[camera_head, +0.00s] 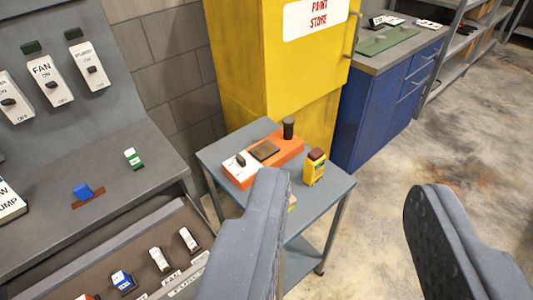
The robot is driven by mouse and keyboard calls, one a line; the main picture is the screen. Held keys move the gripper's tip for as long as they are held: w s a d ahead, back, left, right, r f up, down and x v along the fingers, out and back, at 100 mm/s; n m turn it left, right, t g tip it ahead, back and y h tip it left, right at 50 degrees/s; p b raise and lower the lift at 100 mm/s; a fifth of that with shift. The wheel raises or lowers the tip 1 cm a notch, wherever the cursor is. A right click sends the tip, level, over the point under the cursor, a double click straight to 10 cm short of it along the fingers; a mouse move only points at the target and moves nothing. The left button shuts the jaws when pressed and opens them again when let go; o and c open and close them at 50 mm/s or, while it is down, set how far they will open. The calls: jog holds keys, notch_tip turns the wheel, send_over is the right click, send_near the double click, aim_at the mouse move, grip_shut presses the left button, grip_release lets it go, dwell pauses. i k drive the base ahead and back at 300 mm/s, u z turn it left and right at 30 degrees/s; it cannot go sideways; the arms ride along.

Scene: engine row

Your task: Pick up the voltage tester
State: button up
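A small upright yellow device with a dark red top (315,167), which looks like the voltage tester, stands on a grey side table (332,190). My gripper (348,185) is open, with its two grey fingers wide apart and nothing between them. The left finger stands in front of the table and hides part of its top. The yellow device appears beyond the fingertips, nearer the left one, and apart from both. A small yellowish edge by the left finger is mostly hidden, so I cannot tell what it is.
An orange box (278,160) with a white end and black knob lies left of the device, a dark cylinder (288,128) at its far end. A grey switch console (100,150) stands left, a yellow cabinet (260,60) and blue cabinet (385,110) behind. Floor at right is clear.

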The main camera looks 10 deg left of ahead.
aim_at(314, 162)
jog(key=u, duration=0.05)
jog(key=k, duration=0.4)
jog(key=z, duration=0.95)
jog(key=i, duration=1.4)
jog(key=u, duration=0.3)
